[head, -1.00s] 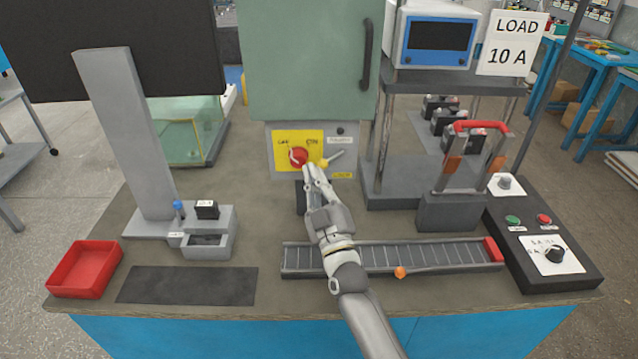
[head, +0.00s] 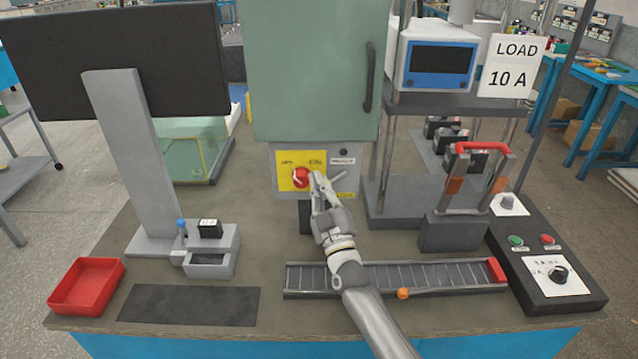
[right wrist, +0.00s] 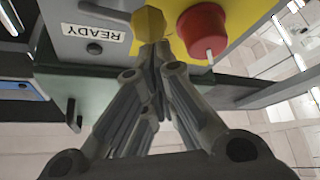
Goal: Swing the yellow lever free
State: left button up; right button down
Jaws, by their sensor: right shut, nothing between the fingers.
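The yellow lever shows in the right wrist view as a faceted yellow knob (right wrist: 149,22) at the top middle, in front of the grey panel. In the head view my right gripper hides it. My right gripper (head: 315,175) is shut and empty at the panel, just right of the red knob (head: 301,177). In the right wrist view its closed fingertips (right wrist: 157,48) are just below the yellow knob in the picture. I cannot tell whether they touch it. The red knob also shows there (right wrist: 203,30), to the right. My left gripper is out of view.
The panel sits under a green cabinet (head: 312,70) with a dark handle. A slotted rail (head: 330,280) lies in front, under my right arm. A red-handled switch (head: 480,148) and a black control box (head: 545,262) stand right. A red tray (head: 87,286) is left.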

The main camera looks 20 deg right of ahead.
jog(key=shift+f+n+g+y+p, duration=0.35)
jog(key=shift+n+y+p, duration=0.25)
jog(key=shift+n, duration=0.6)
notch_tip(320, 180, down, 6)
jog(key=d+n+g+y+p, duration=0.2)
jog(key=n+g+p, duration=0.3)
jog(key=n, duration=0.6)
jog(key=shift+s+d+r+n+y+p, duration=0.3)
jog(key=shift+s+d+n+p, duration=0.1)
jog(key=shift+p, duration=0.85)
jog(key=shift+a+g, duration=0.1)
jog(key=shift+g, duration=0.15)
